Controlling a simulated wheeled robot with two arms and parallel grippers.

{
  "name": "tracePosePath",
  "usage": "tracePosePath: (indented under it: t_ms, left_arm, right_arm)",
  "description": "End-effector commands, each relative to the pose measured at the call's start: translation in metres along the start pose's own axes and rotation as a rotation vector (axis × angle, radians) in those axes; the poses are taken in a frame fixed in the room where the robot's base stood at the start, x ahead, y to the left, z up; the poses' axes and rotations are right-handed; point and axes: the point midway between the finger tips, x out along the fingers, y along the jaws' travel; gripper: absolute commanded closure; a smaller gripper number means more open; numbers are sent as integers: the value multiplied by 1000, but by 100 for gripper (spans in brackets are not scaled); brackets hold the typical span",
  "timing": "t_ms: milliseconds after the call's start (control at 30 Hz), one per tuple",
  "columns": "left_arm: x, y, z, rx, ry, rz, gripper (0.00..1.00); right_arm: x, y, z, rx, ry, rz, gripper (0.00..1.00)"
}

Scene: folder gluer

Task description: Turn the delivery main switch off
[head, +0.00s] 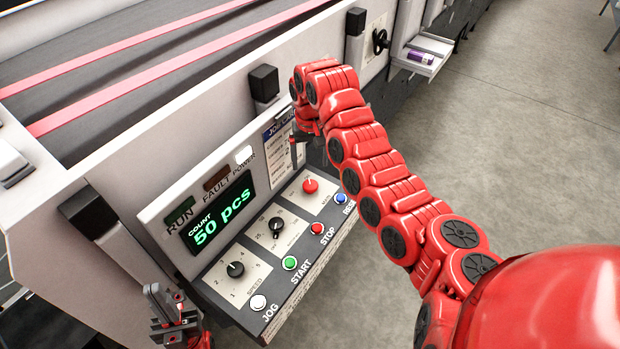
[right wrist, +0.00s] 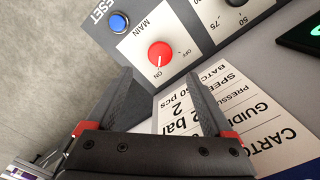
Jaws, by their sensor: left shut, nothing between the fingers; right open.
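The main switch, a red round knob (head: 310,186) on a pale plate, sits at the far right end of the control panel. In the right wrist view the red knob (right wrist: 159,56) has its pale mark toward ON; OFF is printed to the right. My right gripper (head: 298,150) is partly hidden by its own arm in the head view. In the right wrist view my right gripper (right wrist: 158,82) is open and empty, its fingertips short of the knob and apart from it. My left gripper (head: 170,312) is shut and empty, beside the panel's left end.
The panel has a green display (head: 218,210) reading 50 pcs, two black knobs (head: 236,269) (head: 276,226), and JOG, START, STOP and blue RESET (head: 341,199) buttons. The power lamp (head: 243,154) looks lit white. A job card (right wrist: 235,120) lies beside the switch. Floor at right is clear.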

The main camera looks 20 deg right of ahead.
Motion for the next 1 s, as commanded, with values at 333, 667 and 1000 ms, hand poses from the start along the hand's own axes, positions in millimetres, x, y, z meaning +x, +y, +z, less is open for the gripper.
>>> tracePosePath:
  t_ms: [333,667,1000]
  left_arm:
    - [30,-2,-5,0,0,0,100]
    - [36,-2,-6,0,0,0,100]
    - [36,-2,-6,0,0,0,100]
  right_arm:
    - [64,0,1,-2,-3,2,14]
    - [88,0,0,-1,0,2,14]
    - [88,0,0,-1,1,1,35]
